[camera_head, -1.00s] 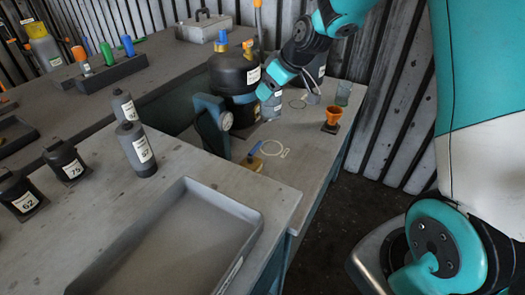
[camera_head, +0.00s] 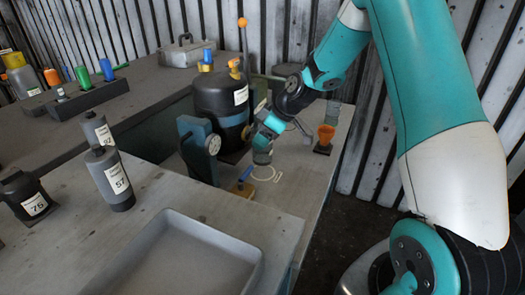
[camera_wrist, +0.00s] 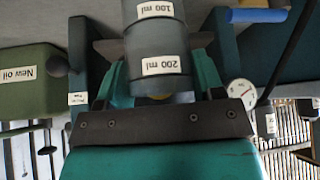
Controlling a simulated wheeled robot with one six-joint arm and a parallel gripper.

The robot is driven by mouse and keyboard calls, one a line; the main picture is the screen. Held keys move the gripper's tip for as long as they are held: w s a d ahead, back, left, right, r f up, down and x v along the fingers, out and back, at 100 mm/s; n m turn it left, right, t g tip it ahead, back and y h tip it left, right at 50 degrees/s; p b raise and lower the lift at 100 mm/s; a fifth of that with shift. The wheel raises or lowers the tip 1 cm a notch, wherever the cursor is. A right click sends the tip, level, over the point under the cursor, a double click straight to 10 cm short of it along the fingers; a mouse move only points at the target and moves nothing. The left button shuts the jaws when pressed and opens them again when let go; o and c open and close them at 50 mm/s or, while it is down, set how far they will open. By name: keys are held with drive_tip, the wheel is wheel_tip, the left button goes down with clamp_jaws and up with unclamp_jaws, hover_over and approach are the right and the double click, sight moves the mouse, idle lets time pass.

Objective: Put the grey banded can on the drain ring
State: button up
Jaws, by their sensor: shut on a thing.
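My gripper (camera_head: 264,143) is shut on the grey banded can (camera_wrist: 157,45), whose bands read 100 ml and 200 ml in the wrist view. In the head view the can (camera_head: 262,157) hangs below my gripper, at the back edge of a pale ring outline on the bench. I take this as the drain ring (camera_head: 267,179); a small pale rectangle lies beside it. The can looks close above the bench, but I cannot tell whether it touches. My gripper (camera_wrist: 158,72) also shows in the wrist view, its fingers on both sides of the can.
A blue-handled brass valve (camera_head: 243,182) sits beside the ring. A grey tray (camera_head: 190,225) lies in front.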

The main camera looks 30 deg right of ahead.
drive_tip(key=shift+f, duration=2.3)
drive_tip(key=o, duration=1)
drive_tip(key=shift+f, duration=0.15)
drive_tip(key=shift+r, duration=0.2)
drive_tip(key=v, duration=1.1)
drive_tip(key=s+a+r+g, duration=0.1)
drive_tip(key=s+a+r, duration=0.2)
drive_tip(key=s+a, duration=0.3)
drive_tip(key=s+a+r+g, duration=0.1)
drive_tip(key=s+a+r, duration=0.2)
drive_tip(key=s+a, duration=0.3)
drive_tip(key=s+a+r+m+g, duration=0.1)
drive_tip(key=s+a+r, duration=0.2)
drive_tip(key=s+a, duration=0.4)
drive_tip(key=shift+a+r+g, duration=0.2)
drive_tip(key=shift+a+g, duration=0.1)
drive_tip(key=shift+a, duration=0.85)
drive_tip(key=s+a+m+g, duration=0.1)
drive_tip(key=s+a, duration=0.1)
drive_tip(key=s, duration=0.6)
drive_tip(key=shift+s+r, duration=0.15)
drive_tip(key=shift+s, duration=0.05)
